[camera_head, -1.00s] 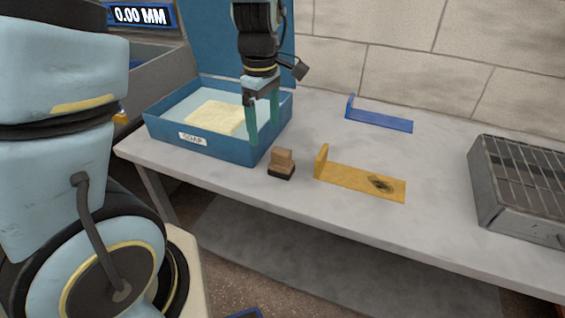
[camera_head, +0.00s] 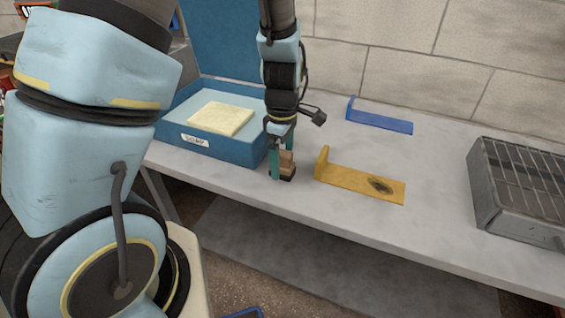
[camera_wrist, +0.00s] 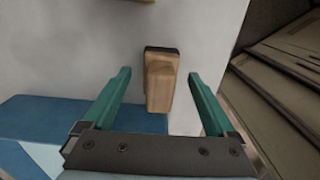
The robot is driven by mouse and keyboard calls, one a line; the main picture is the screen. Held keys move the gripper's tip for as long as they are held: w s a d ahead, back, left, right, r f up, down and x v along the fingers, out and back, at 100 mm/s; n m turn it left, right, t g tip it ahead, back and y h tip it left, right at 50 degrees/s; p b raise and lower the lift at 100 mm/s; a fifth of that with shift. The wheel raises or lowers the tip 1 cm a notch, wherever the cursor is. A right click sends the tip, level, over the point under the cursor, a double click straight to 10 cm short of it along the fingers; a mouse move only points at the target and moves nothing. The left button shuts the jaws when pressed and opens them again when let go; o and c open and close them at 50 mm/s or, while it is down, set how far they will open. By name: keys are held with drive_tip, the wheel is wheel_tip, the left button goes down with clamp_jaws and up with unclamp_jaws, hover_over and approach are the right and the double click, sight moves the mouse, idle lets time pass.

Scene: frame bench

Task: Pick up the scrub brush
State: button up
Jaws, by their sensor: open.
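The scrub brush (camera_head: 287,164) is a small wooden block with a stepped grip and a dark base. It stands on the grey bench near the front edge, just right of the soap tray. My gripper (camera_head: 282,170) is open and low beside it, its fingers partly covering the brush in the head view. In the wrist view the brush (camera_wrist: 160,80) lies ahead of and between the two green fingers of my gripper (camera_wrist: 160,82), with a gap on each side. The fingers do not appear to touch it.
The blue soap tray (camera_head: 237,150) holds a pale yellow slab (camera_head: 220,118). A yellow bracket (camera_head: 345,178) with a dark smudge lies right of the brush, and a blue bracket (camera_head: 380,120) lies farther back. A grey grill box (camera_head: 510,205) stands at the right. Bench between is clear.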

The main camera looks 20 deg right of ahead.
drive_tip(key=shift+f, duration=0.85)
clamp_jaws()
